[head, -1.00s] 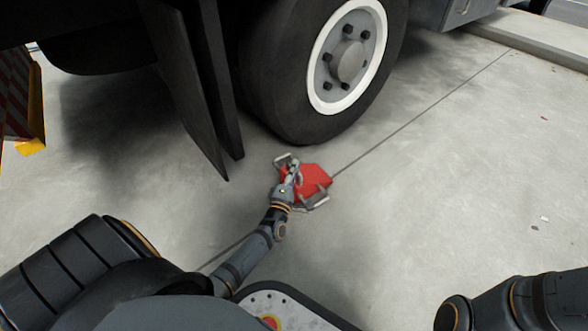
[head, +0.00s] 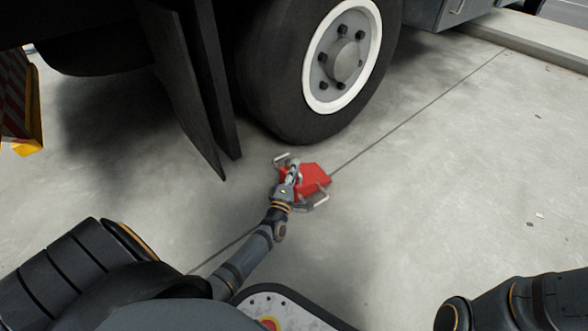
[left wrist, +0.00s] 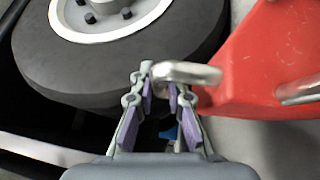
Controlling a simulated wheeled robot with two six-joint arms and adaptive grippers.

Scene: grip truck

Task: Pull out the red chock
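The red chock (head: 316,178) lies on the concrete floor just in front of the truck's wheel (head: 318,75), with a small gap to the tyre. It has metal handles on its sides. My left gripper (head: 292,172) reaches it from the lower left. In the left wrist view, the fingers of my left gripper (left wrist: 160,82) are closed around a metal handle (left wrist: 188,73) of the red chock (left wrist: 265,65), which fills the upper right. Part of the handle is hidden by the fingers. My right gripper is out of view; only part of my right arm shows at the lower right.
Dark mudflaps (head: 190,95) hang left of the tyre. A striped yellow-edged piece (head: 22,110) stands at the far left. A pale kerb (head: 530,45) runs along the upper right. The floor to the right of the chock is clear.

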